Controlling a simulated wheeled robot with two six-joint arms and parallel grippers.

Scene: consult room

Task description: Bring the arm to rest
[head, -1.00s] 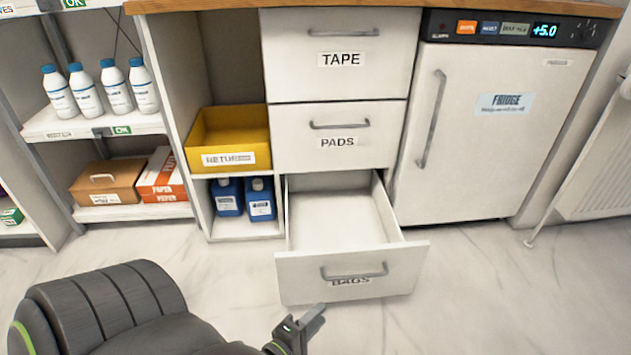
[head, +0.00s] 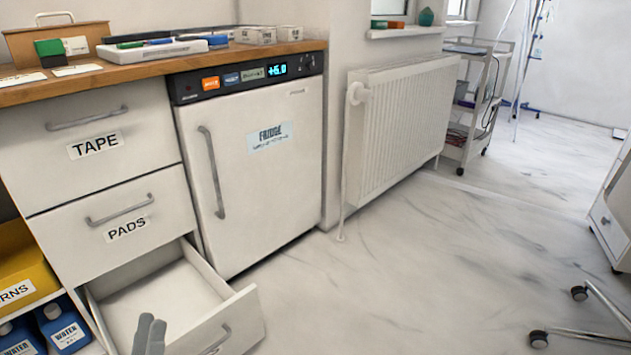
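My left gripper (head: 150,332) shows at the bottom left as two grey fingertips close together. Its wrist is below the picture edge, and the fingers are seen so nearly edge-on that any gap is unclear. Nothing shows between them. The fingertips appear in front of the pulled-out bottom drawer (head: 168,300), which looks empty. The drawer's handle (head: 217,340) is to the right of the fingertips and apart from them in the picture. My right gripper is not in view.
The TAPE drawer (head: 95,125) and PADS drawer (head: 118,222) are closed. The closed fridge (head: 262,180) stands beside them, then a radiator (head: 405,125). A trolley (head: 478,105) is at the back. Chair legs (head: 585,330) are at lower right. The middle floor is clear.

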